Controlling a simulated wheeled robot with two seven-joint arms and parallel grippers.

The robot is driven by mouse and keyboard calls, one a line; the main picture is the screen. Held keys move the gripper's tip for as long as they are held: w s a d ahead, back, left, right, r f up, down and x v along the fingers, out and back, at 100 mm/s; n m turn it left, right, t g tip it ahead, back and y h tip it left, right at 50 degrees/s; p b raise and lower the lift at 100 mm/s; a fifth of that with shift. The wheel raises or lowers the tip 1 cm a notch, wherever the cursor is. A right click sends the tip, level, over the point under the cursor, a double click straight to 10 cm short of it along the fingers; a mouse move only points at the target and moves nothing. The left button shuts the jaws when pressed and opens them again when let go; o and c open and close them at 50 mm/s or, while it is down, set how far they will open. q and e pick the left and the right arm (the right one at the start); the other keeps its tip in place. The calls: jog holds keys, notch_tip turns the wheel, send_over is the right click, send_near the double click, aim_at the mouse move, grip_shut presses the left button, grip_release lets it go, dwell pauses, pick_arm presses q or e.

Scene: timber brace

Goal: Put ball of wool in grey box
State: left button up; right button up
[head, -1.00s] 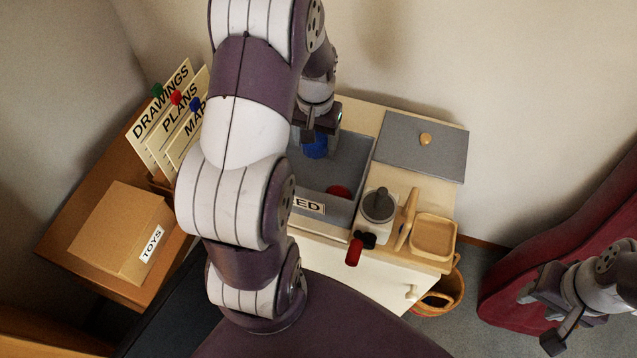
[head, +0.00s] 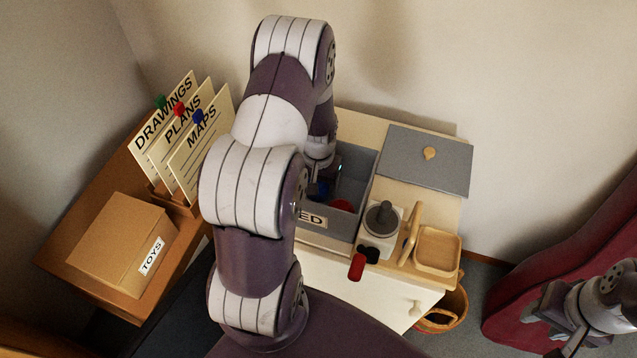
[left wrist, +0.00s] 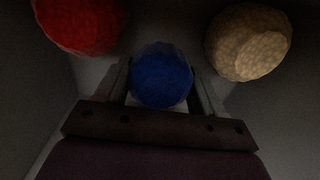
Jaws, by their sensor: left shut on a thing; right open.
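The grey box (head: 343,227) sits open on the cabinet, its front label partly hidden by my left arm. My left gripper (head: 320,186) is down inside it, shut on a blue ball of wool (left wrist: 161,76). In the left wrist view the ball sits between the two fingers. A red ball (left wrist: 78,22) lies in the box at the upper left of that view, and a cream ball (left wrist: 248,42) at the upper right. The red ball also shows in the head view (head: 341,206). My right gripper (head: 548,325) is open and empty at the far right.
A grey lid (head: 425,160) with a wooden knob lies right of the box. A grinder with a red handle (head: 357,267) and a wooden tray (head: 438,250) stand in front of it. A toys box (head: 122,240) and labelled cards (head: 195,150) are left. A basket (head: 445,312) is below.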

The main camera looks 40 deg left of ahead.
pick_arm(q)
jog(key=o, duration=1)
jog(key=shift+f, duration=0.1)
jog(key=shift+o, duration=0.2)
notch_tip(320, 180, up, 12)
jog(key=shift+r, duration=0.2)
